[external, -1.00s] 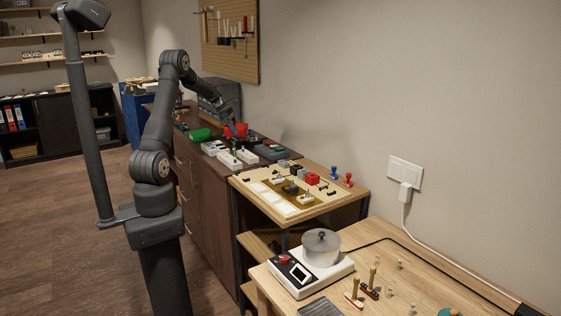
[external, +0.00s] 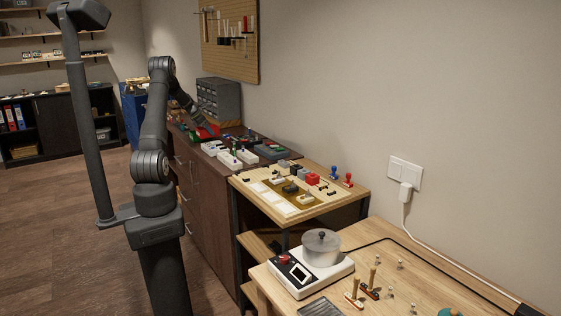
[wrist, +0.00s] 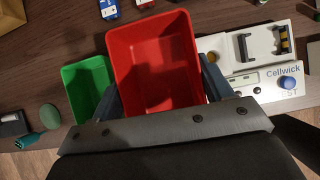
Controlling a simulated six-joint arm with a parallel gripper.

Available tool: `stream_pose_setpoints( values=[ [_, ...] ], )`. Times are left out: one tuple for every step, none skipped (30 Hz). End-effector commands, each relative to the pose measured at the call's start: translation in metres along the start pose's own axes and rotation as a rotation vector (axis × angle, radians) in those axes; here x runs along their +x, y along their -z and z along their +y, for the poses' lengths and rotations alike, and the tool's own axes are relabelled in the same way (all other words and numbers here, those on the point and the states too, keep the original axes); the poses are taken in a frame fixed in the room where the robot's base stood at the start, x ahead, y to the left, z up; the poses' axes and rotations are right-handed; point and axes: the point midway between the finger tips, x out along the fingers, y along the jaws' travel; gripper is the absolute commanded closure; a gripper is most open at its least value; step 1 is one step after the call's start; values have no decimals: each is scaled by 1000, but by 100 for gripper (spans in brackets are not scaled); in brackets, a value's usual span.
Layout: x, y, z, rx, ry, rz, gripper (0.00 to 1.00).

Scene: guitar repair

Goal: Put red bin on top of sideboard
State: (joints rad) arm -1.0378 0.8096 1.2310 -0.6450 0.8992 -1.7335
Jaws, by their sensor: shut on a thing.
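The red bin (external: 207,131) is between the fingers of my gripper (external: 204,127), over the far part of the dark brown sideboard (external: 208,190). In the wrist view the red bin (wrist: 152,62) is upright, open towards the camera and empty. My gripper (wrist: 162,90) is shut on it, one finger at each side. Whether its base touches the sideboard top (wrist: 55,50) cannot be told. A smaller green bin (wrist: 88,86) is just left of it in the wrist view.
A white Cellwick device (wrist: 255,65) lies close on the right of the bin. A grey drawer cabinet (external: 219,98) stands behind, against the wall. Other small devices (external: 240,156) crowd the nearer sideboard top. A green round object (wrist: 50,116) lies near the front edge.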

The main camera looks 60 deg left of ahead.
Motion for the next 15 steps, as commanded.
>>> stream_pose_setpoints(
  values=[
    [2,4,7,-1,-1,0,53],
    [3,6,10,0,-1,0,53],
    [4,8,12,0,-1,-1,53],
    [4,8,14,1,-1,-1,53],
    [5,9,14,1,-1,-1,53],
    [6,10,15,1,0,-1,53],
    [8,12,15,1,0,-1,53],
    [10,13,15,0,1,-1,53],
    [14,15,15,0,2,-1,53],
    [18,18,14,0,2,0,53],
    [21,20,14,0,3,0,53],
    [27,24,14,0,2,0,53],
    [31,27,14,-1,3,1,53],
    [34,29,14,0,3,1,53],
    [37,30,14,1,2,0,53]
  ],
)
